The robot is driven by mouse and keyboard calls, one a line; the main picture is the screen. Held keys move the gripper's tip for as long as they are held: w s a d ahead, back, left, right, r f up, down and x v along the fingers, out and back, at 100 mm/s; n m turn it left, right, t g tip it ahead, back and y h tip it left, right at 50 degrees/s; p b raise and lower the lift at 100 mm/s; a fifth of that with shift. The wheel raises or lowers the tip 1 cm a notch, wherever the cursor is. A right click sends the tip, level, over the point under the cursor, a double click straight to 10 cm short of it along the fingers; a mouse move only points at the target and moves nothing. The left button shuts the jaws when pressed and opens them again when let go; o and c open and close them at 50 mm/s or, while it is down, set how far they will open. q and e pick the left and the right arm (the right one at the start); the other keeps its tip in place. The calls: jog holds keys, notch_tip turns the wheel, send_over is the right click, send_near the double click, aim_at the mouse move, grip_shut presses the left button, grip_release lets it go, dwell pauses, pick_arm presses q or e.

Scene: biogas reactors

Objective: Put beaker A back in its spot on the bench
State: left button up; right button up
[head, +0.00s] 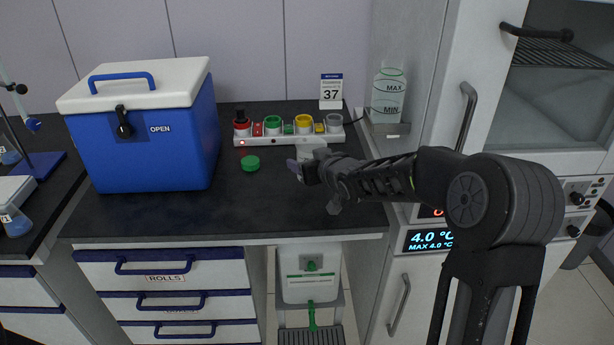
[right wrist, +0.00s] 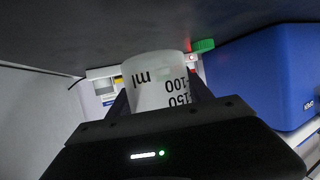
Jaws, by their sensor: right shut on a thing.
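A whitish beaker (right wrist: 158,84) with black ml marks is between the fingers of my right gripper (right wrist: 160,104), which is shut on it. In the right wrist view it appears upside down, and the letter on it is not visible. In the head view my right gripper (head: 305,172) is over the right part of the dark bench (head: 225,215), in front of the socket rack. Only a small pale part of the beaker (head: 312,148) shows there. I cannot tell whether its base touches the bench. My left gripper is not in view.
A green cap (head: 250,163) lies left of my gripper. A white rack (head: 290,132) with coloured rings stands behind. A blue cooler (head: 145,140) fills the bench's left side. A MAX/MIN container (head: 388,95) is at the right wall. The bench's front middle is clear.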

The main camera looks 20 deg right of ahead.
jog(key=shift+f, duration=1.85)
jog(key=shift+f+b, duration=0.25)
jog(key=shift+b, duration=0.05)
jog(key=o, duration=1.7)
jog(key=shift+r, duration=0.1)
jog(key=shift+r, duration=0.15)
jog(key=shift+s, duration=0.1)
jog(key=v, duration=1.1)
jog(key=shift+s+r, duration=0.1)
jog(key=shift+s, duration=0.3)
